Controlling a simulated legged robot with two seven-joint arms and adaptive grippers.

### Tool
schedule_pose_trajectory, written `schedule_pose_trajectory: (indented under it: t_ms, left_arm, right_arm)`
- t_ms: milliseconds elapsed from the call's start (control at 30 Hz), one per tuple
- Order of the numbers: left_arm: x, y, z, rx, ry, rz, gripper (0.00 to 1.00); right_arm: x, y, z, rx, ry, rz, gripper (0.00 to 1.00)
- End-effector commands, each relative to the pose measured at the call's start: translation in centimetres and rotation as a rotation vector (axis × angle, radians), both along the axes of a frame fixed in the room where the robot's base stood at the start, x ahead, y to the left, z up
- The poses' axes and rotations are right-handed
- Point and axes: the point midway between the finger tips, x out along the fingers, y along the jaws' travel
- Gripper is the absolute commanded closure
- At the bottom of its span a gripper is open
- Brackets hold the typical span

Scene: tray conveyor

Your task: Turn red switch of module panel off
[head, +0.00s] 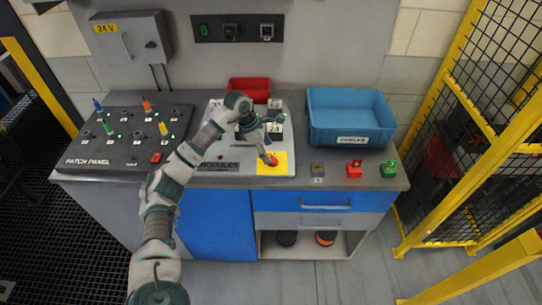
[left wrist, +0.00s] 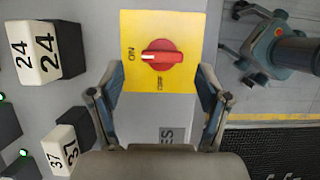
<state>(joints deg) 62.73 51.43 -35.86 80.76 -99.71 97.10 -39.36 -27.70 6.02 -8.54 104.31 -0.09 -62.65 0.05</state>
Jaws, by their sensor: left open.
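The red switch (head: 273,160) sits on a yellow plate (head: 281,168) at the front right of the module panel (head: 240,170). In the left wrist view the red switch (left wrist: 162,57) is a round knob with a bar handle lying across the picture, its left end toward the ON label. The OFF label is below it. My left gripper (head: 268,157) is over the plate. In the left wrist view its fingers (left wrist: 160,76) are spread on either side of the knob, with nothing held. In the head view it partly hides the switch. My right gripper is not in view.
White module blocks marked 24 (left wrist: 35,52) and 37 (left wrist: 60,150) are left of the fingers. The patch panel (head: 110,155) stands at the left of the bench, a red bin (head: 250,86) behind, a blue crate (head: 350,141) at right. Small grey, red and green blocks (head: 355,169) stand at the front right.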

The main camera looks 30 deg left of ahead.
Motion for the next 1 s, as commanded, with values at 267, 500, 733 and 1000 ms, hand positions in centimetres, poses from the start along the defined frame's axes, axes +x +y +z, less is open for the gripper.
schedule_pose_trajectory:
  t_ms: [267,500,733,1000]
  left_arm:
    - [0.6,-1.3,-2.6,0.002,0.0,-0.001,0.23]
    - [0.6,-1.3,-2.8,0.002,-0.001,0.0,0.23]
    - [0.6,-1.0,-2.9,0.0,0.0,0.0,0.65]
    - [0.6,-0.9,-2.9,0.003,0.001,0.007,0.83]
  right_arm:
    - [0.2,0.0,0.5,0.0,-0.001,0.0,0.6]
    - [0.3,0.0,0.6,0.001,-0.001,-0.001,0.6]
    - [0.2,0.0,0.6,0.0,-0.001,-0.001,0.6]
    - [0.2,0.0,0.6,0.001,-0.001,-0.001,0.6]
